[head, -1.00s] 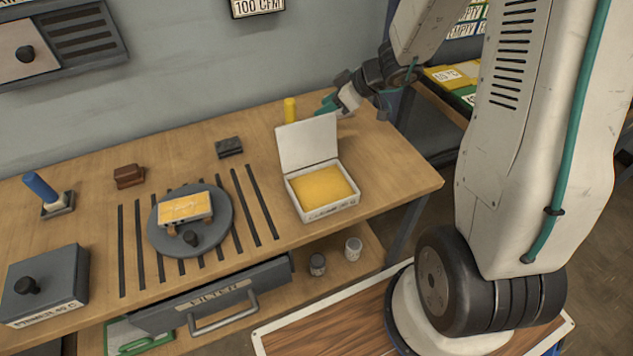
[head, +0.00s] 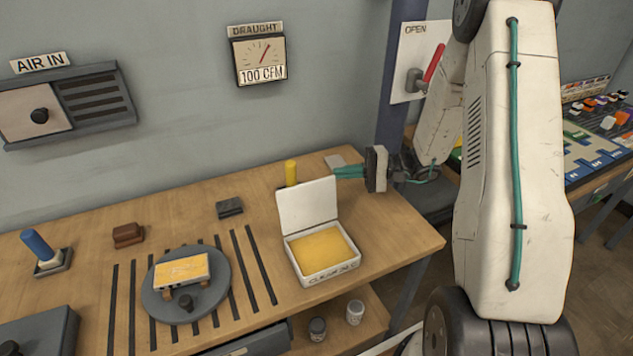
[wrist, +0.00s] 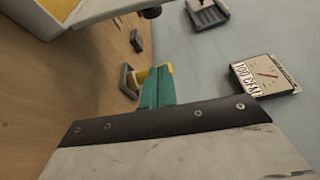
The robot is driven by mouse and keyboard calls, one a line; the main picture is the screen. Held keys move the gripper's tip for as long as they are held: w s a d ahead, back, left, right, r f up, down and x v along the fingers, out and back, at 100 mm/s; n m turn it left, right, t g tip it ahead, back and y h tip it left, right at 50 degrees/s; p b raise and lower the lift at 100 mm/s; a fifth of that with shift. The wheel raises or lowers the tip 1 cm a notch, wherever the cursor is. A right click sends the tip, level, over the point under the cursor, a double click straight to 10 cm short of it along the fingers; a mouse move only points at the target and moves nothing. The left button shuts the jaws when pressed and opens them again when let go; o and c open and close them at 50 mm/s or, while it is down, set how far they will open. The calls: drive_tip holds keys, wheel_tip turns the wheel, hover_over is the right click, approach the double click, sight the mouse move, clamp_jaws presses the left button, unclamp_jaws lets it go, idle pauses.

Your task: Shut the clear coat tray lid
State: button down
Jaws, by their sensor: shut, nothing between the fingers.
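The clear coat tray (head: 322,276) is a white box with orange-yellow contents, near the right end of the wooden bench. Its white lid (head: 307,205) stands open, upright along the back edge. My gripper (head: 337,172) has teal fingers, closed together and empty, pointing left beside the lid's upper right corner. I cannot tell whether they touch the lid. In the wrist view the fingers (wrist: 158,74) reach toward a yellow-handled thing (wrist: 145,78), and part of the tray (wrist: 25,22) shows at upper left.
A yellow cylinder (head: 291,172) stands just behind the lid. A dark block (head: 229,207) lies left of it. A round grey turntable (head: 160,308) carries an orange-topped block (head: 181,270). Bench space right of the tray is clear.

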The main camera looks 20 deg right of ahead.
sight(312, 184)
drive_tip(key=shift+s+a+r, duration=0.1)
drive_tip(key=shift+s+a, duration=0.1)
drive_tip(key=shift+a, duration=2.15)
drive_tip(key=shift+s+a, duration=0.2)
drive_tip(key=shift+a, duration=2.15)
